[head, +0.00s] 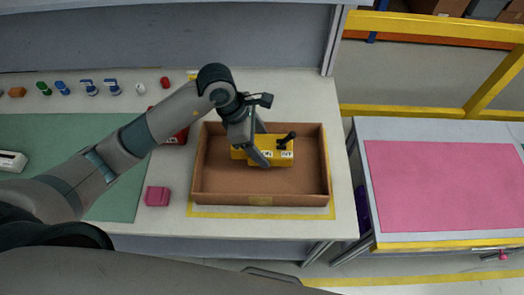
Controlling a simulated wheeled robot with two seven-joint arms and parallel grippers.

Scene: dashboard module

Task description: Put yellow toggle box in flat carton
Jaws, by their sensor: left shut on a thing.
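The yellow toggle box (282,159) has a black lever on top and small white labels on its front. It is within the outline of the flat brown carton (312,188), near the middle; I cannot tell whether it touches the carton floor. My left gripper (259,158) reaches in from the upper left and is shut on the yellow toggle box, covering part of its left side. My right gripper is not in view.
A pink block (157,196) sits left of the carton, and a red box (178,138) is partly hidden behind my arm. Several small knobs and switches line the table's back. A side table with a pink mat (440,187) stands at right.

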